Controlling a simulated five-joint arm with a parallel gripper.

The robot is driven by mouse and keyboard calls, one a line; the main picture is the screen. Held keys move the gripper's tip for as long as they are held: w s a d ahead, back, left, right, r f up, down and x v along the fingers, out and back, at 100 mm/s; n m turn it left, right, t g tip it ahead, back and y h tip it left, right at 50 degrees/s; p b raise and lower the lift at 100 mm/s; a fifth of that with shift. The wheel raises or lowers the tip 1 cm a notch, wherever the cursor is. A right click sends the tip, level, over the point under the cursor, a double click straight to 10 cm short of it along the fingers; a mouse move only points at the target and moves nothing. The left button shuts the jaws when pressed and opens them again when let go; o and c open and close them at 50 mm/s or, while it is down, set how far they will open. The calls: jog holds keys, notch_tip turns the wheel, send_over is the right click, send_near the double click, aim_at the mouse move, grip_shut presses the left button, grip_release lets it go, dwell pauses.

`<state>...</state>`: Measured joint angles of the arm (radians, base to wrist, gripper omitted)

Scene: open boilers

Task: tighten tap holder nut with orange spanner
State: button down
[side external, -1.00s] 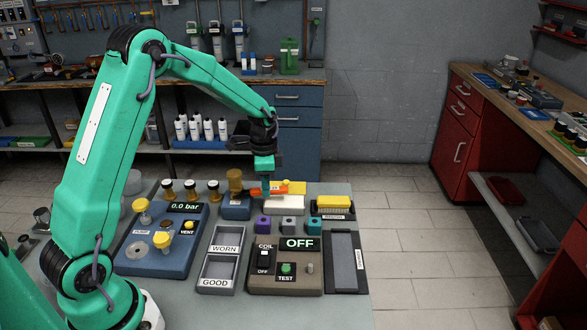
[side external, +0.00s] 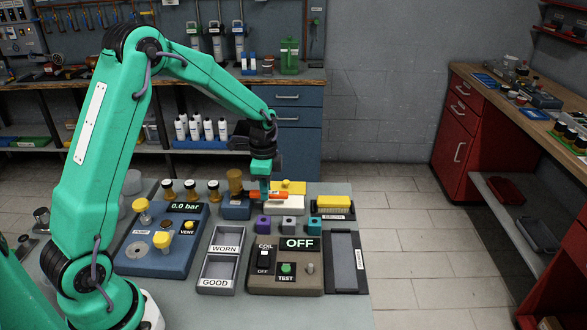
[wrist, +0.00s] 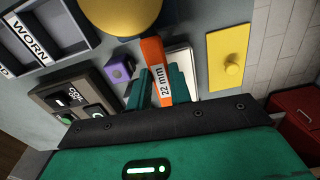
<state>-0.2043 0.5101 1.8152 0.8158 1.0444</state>
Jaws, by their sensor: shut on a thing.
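The orange spanner (side external: 278,195), marked 22 mm, lies across my gripper (side external: 265,188). In the wrist view my gripper (wrist: 158,80) has its two teal fingers shut on the spanner (wrist: 153,55). In the side view the spanner is close to level, its left end near the brass tap holder (side external: 235,179) on a blue block (side external: 235,208). In the wrist view a large rounded brass-yellow part (wrist: 122,14), probably the holder, lies beyond the spanner's far end. The nut cannot be made out, nor whether the spanner touches it.
Purple (side external: 263,222), grey and teal blocks stand in front of the spanner. A yellow-topped tray (side external: 330,203) is to the right. The coil tester (side external: 286,265) and the WORN and GOOD bins (side external: 219,270) are nearer. A pressure panel (side external: 163,240) is left.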

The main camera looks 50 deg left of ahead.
jog(key=shift+s+d+m, duration=0.2)
jog(key=shift+m, duration=0.2)
